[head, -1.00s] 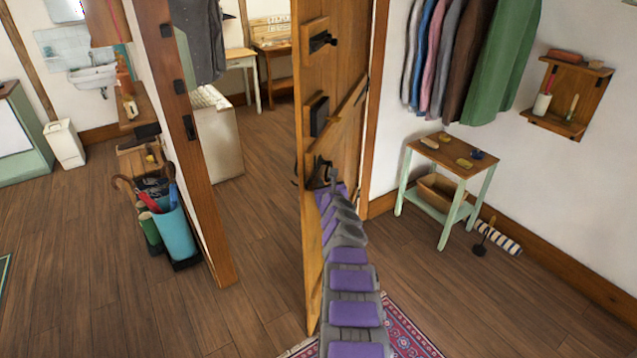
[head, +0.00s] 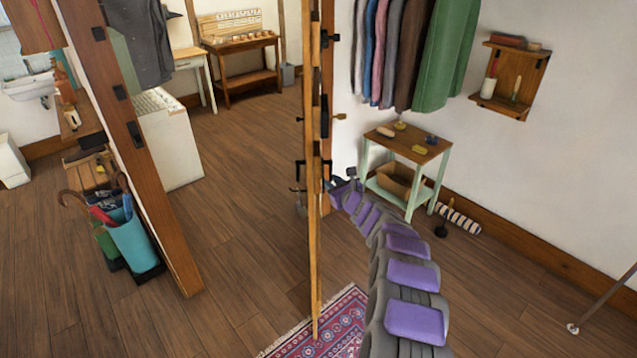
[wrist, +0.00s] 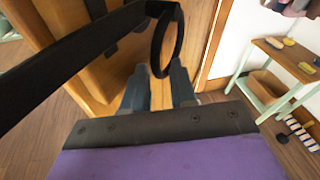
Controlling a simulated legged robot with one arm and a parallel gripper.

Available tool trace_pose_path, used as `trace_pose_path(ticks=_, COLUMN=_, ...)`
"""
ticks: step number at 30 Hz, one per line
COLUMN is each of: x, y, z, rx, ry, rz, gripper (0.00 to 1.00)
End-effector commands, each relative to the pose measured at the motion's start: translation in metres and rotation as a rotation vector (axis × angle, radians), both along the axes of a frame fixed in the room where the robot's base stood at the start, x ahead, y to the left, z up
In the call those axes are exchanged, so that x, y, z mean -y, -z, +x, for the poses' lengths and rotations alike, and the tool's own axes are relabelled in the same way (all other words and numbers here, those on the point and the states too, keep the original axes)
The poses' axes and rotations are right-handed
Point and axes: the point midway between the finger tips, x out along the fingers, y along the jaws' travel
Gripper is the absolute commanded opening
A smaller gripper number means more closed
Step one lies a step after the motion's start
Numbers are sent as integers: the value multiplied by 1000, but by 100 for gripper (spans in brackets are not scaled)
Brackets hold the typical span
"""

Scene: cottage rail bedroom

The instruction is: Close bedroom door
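The wooden bedroom door (head: 315,250) stands open and shows almost edge-on in the middle of the head view, apart from the door post (head: 150,170) at the left. My gripper (head: 338,186) is at the door's right face, by the black handle. In the wrist view, the black ring-shaped handle (wrist: 156,52) hangs in front of the wooden door (wrist: 75,40). My gripper's two fingers (wrist: 158,88) are spread apart, with the ring's lower end between or just beyond their tips. I cannot tell whether they touch it.
A patterned rug (head: 340,325) lies under the door's lower edge. An umbrella bin (head: 135,240) stands by the post. To the right are a small side table (head: 420,155), hanging clothes (head: 440,60) and a wall shelf (head: 510,80). The wooden floor between post and door is clear.

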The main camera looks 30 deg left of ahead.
Motion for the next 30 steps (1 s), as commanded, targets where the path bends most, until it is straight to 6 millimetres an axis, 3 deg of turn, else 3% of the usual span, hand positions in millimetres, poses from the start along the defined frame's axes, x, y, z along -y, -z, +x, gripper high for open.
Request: trace_pose_path(ticks=30, x=41, y=0, z=6, rx=-1, ry=-19, rz=3, gripper=22)
